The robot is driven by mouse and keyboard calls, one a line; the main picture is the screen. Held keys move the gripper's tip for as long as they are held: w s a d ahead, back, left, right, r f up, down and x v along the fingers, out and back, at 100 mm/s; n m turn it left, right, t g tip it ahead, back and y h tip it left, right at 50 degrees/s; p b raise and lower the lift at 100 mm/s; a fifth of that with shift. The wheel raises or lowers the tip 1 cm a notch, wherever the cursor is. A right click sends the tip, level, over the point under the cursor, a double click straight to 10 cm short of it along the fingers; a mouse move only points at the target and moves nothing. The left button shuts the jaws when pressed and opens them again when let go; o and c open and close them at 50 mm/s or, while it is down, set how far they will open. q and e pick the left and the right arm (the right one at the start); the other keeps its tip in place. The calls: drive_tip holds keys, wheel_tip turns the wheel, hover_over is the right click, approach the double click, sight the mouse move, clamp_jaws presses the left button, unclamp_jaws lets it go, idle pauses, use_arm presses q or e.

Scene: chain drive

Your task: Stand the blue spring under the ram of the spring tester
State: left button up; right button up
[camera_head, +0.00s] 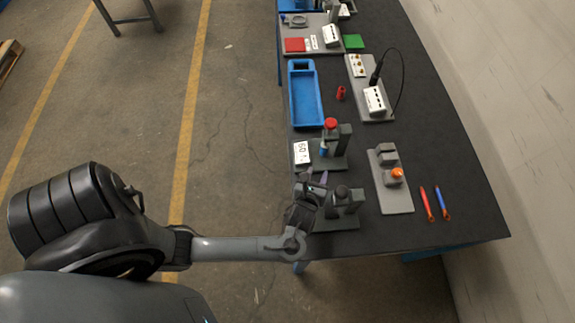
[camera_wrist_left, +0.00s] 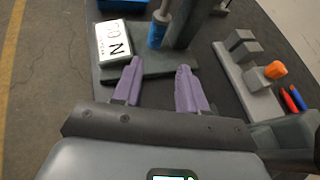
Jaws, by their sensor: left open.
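The spring tester (camera_head: 343,137) is a dark stand with a red knob on top. A sign reading "60 N" (camera_head: 302,152) is beside it, and also shows in the left wrist view (camera_wrist_left: 114,39). The blue spring (camera_head: 323,149) appears upright beneath the tester's grey ram (camera_wrist_left: 164,10); in the left wrist view the blue spring (camera_wrist_left: 156,34) is at the ram's lower end. Whether they touch is unclear. My left gripper (camera_head: 317,176) is open, its purple fingers (camera_wrist_left: 160,66) apart and empty, just in front of the tester base. My right gripper is not in view.
A second dark fixture (camera_head: 344,198) stands near my left gripper. A grey fixture with an orange knob (camera_head: 397,174) and red (camera_head: 426,203) and blue (camera_head: 442,202) tools lie to the right. A blue tray (camera_head: 291,98) and red spring-like piece (camera_head: 341,92) are beyond the tester.

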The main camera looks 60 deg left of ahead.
use_arm(q)
drive_tip(key=d+n+h, duration=0.1)
drive_tip(key=n, duration=0.1)
drive_tip(key=s+d+n+h, duration=0.1)
drive_tip(key=n, duration=0.2)
drive_tip(key=s+d+n+g+h, duration=0.1)
drive_tip(key=n, duration=0.1)
drive_tip(key=shift+d+f+h, duration=0.2)
drive_tip(key=shift+d+h, duration=0.05)
drive_tip(key=shift+h, duration=0.15)
drive_tip(key=s+r+n+g+h, duration=0.2)
drive_tip(key=s+r+n+g, duration=0.1)
drive_tip(key=s+n, duration=0.5)
drive_tip(key=s+d+r+n+g+h, duration=0.1)
drive_tip(key=s+r+n+g, duration=0.2)
drive_tip(key=n, duration=0.7)
drive_tip(key=shift+s+d+r+n+h, duration=0.35)
drive_tip(key=shift+s+r, duration=0.9)
drive_tip(key=shift+s, duration=1.15)
wheel_tip(320, 180, up, 15)
drive_tip(key=p, duration=1.4)
drive_tip(key=shift+f+p, duration=0.2)
drive_tip(key=shift+p, duration=0.1)
